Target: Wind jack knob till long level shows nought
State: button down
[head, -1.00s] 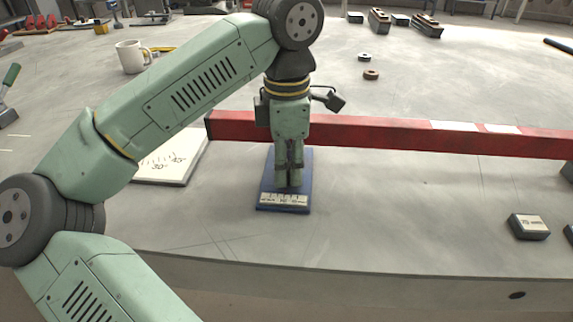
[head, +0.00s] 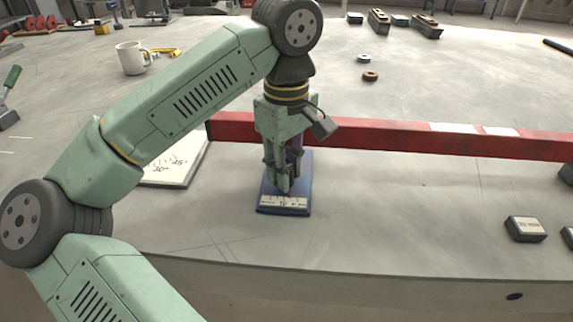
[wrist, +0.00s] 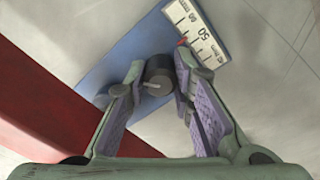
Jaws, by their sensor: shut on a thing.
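A dark round knob (wrist: 158,74) with a pale line on its top sits between my fingertips, over the blue base (wrist: 112,62). My gripper (head: 281,182) points down and is shut on the knob; its fingers (wrist: 158,68) touch the knob's sides in the wrist view. In the head view the fingers mostly hide the knob. A white scale plate (wrist: 195,30) with printed marks and "50" lies at the blue base's edge, with a small red pointer (wrist: 183,42) beside it. The pointer's exact reading is too small to tell.
A long red beam (head: 400,137) runs across the table just behind my gripper. A white marked board (head: 175,165) lies left of the blue base. A dark labelled block (head: 526,228) is at the right. The table in front is mostly clear.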

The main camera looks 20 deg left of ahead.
aim_at(287, 167)
jog(key=shift+m, duration=2.2)
jog(key=c, duration=1.4)
grip_release()
jog(key=shift+o, duration=0.2)
jog(key=shift+r, duration=0.1)
notch_tip(287, 167, up, 7)
jog(key=shift+r, duration=0.15)
jog(key=shift+s, duration=0.1)
